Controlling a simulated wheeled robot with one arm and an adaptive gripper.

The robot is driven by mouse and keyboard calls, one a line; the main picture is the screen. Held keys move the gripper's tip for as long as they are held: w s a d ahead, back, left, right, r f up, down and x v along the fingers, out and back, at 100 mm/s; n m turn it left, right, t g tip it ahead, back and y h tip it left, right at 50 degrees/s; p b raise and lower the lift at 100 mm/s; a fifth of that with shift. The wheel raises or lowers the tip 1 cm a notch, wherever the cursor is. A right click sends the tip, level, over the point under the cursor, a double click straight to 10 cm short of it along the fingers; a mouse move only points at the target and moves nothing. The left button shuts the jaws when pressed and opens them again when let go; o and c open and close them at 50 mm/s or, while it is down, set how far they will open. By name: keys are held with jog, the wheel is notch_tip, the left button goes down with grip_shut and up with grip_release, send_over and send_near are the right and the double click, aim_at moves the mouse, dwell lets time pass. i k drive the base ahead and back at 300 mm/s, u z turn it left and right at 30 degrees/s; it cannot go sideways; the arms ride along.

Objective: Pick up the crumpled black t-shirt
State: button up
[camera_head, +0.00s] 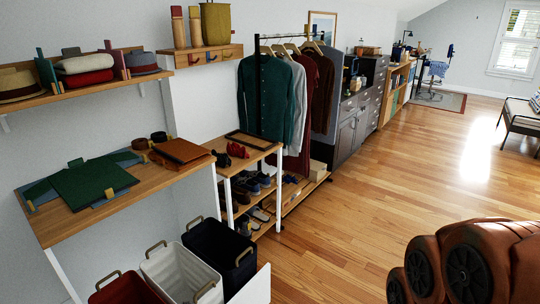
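I cannot make out a crumpled black t-shirt anywhere in this view. Small dark items (238,150) lie on the wooden shelf top beside a red item, but they are too small to identify. Hanging clothes, including a dark green shirt (266,98), grey and dark red ones, hang on a rail and are not crumpled. My gripper is not in view.
A wooden desk (185,180) at left bears a dark green flat item (92,183). Below stand a black bin (220,255), a white bin (180,275) and a red bin (120,291). A shoe shelf (266,228) stands beside them. The wooden floor (400,175) is open at centre.

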aim_at(223, 160)
jog(key=z, duration=0.4)
jog(key=i, duration=3.65)
jog(key=u, duration=4.5)
